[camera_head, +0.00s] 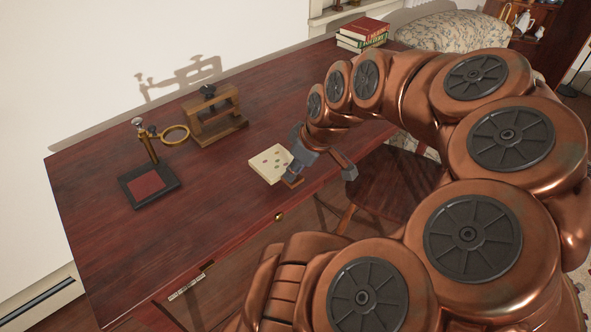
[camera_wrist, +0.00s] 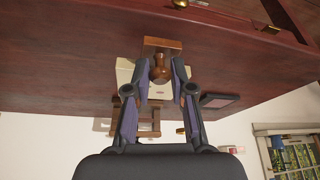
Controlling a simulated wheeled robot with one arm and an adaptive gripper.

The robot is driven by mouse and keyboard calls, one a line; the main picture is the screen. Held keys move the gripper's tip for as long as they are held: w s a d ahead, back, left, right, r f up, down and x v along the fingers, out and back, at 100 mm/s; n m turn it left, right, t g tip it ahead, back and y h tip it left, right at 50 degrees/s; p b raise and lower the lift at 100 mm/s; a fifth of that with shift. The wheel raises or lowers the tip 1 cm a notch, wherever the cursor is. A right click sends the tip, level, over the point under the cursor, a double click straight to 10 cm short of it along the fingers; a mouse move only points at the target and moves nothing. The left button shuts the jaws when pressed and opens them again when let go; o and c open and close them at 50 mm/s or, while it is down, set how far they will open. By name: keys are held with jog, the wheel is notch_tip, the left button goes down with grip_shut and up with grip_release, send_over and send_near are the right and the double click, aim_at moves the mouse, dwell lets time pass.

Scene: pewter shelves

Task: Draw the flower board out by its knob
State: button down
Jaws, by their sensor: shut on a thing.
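The flower board (camera_head: 268,165) is a cream slab with several small dark marks on its top, lying on the red-brown desk near its front edge. In the wrist view part of its cream face (camera_wrist: 125,76) shows behind a brown wooden end piece (camera_wrist: 161,44). A round wooden knob (camera_wrist: 160,68) stands out from that end piece. My gripper (camera_wrist: 162,75) has its two fingers closed on the knob, one on each side. In the head view my gripper (camera_head: 296,172) is at the board's right end, and the knob is hidden there.
A wooden press-like frame (camera_head: 217,125) and a magnifier stand (camera_head: 150,182) with a brass ring stand on the desk (camera_head: 110,240) left of the board. Books (camera_head: 362,35) lie at the far end. A chair (camera_head: 385,185) stands close by the desk's front edge, beneath my arm.

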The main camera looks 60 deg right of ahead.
jog(key=shift+r+p, duration=0.6)
jog(key=shift+r, duration=1.4)
jog(key=shift+w, duration=0.1)
